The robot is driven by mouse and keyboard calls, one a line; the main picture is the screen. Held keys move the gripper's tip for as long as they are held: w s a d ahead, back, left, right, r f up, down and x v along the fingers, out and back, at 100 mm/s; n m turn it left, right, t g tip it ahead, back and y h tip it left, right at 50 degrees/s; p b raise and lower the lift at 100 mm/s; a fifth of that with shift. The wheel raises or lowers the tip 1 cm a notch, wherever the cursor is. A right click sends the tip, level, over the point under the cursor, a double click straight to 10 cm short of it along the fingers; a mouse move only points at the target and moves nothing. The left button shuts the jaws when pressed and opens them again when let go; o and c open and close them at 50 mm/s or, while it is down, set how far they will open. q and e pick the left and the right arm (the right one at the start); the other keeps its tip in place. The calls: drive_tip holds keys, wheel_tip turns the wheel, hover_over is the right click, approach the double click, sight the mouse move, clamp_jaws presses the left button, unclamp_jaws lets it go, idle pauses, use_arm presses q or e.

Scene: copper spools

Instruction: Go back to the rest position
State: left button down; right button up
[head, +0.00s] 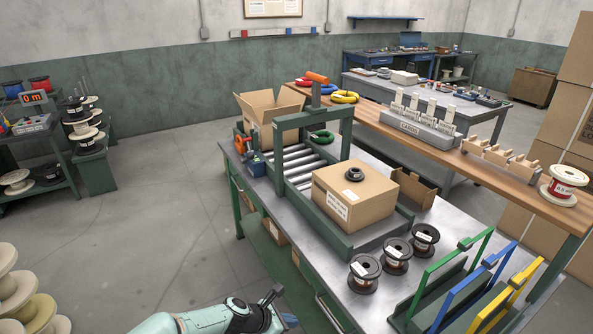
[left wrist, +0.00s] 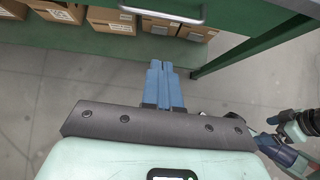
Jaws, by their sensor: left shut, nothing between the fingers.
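My left gripper (head: 290,320) is low at the bottom edge of the head view, in front of the green workbench (head: 320,250) and below its top. In the left wrist view its two blue fingers (left wrist: 164,88) lie together, shut with nothing between them. They point toward the bench's lower shelf. Part of my arm shows at the right of that view. My right gripper cannot be made out in either view.
The bench carries a closed carton (head: 335,207) with a black ring on top, several dark spools (head: 365,273), and green, blue and yellow racks (head: 450,285). Cartons (left wrist: 120,20) sit on its lower shelf. Pale spools (head: 15,290) stand at the left. Floor between is clear.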

use_arm(q)
drive_tip(key=s+a+f+m+g+y+p, duration=0.1)
drive_tip(key=s+a+f+m, duration=0.2)
drive_tip(key=s+f, duration=0.3)
drive_tip(key=s+a+f+m+g+y+p, duration=0.1)
drive_tip(key=s+a+f+m+y, duration=0.15)
drive_tip(key=s+f, duration=0.3)
drive_tip(key=s+a+f+m+g+y, duration=0.1)
drive_tip(key=s+a+f+m+g, duration=0.1)
drive_tip(key=s+a+f+m, duration=0.3)
drive_tip(key=s+f+m+g+p, duration=0.1)
drive_tip(key=s+m, duration=0.8)
drive_tip(key=s, duration=1)
drive_tip(key=shift+s+f+g+p, duration=0.3)
drive_tip(key=shift+s+f+p, duration=0.1)
drive_tip(key=shift+f+p, duration=0.25)
use_arm(e)
drive_tip(key=r, duration=0.1)
drive_tip(key=w+r, duration=0.1)
drive_tip(key=r, duration=0.1)
drive_tip(key=w+r, duration=0.1)
drive_tip(key=shift+r, duration=0.35)
